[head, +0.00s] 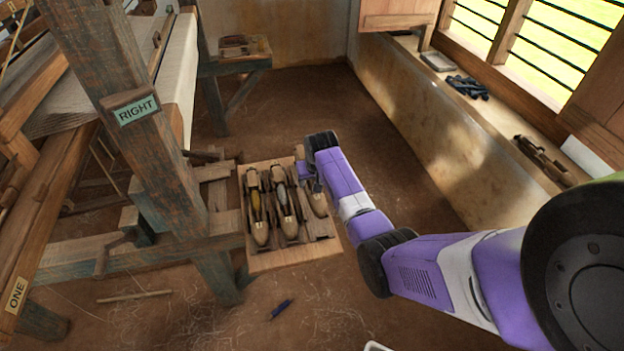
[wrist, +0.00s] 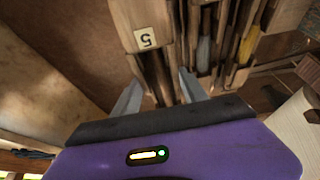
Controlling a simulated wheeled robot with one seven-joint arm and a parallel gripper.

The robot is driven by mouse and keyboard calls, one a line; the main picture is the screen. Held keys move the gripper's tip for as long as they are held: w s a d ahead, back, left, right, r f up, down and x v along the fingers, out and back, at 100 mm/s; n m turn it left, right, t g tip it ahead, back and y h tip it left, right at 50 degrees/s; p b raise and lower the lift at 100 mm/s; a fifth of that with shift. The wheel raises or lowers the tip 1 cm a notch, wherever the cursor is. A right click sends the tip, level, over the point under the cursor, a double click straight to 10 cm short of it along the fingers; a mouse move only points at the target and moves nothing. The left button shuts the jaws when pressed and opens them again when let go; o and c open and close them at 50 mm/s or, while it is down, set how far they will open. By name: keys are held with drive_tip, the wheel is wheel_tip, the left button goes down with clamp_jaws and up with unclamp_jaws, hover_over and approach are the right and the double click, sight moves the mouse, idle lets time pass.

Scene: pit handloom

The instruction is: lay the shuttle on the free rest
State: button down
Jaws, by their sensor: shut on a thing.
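A wooden rack (head: 296,258) beside the loom post holds two wooden shuttles side by side, one with a yellow bobbin (head: 257,210) and one with a grey bobbin (head: 286,208). A third wooden shuttle (head: 317,203) is at the rack's right-hand place. My gripper (head: 310,183) is at its far part, coming from the right. In the wrist view my gripper (wrist: 160,92) has its fingers on either side of this shuttle, whose wooden end (wrist: 140,18) bears a label 5. I cannot tell whether the shuttle touches the rack; the surface beneath it is hidden.
The loom post with the RIGHT sign (head: 137,110) stands left of the rack. A small wooden stand (head: 235,65) is behind. A long ledge (head: 480,115) with tools runs along the right wall.

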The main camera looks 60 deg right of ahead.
drive_tip(key=shift+f+b, duration=3.45)
drive_tip(key=shift+f, duration=0.75)
drive_tip(key=c, duration=0.5)
unclamp_jaws()
wheel_tip(320, 180, up, 8)
drive_tip(key=p, duration=0.7)
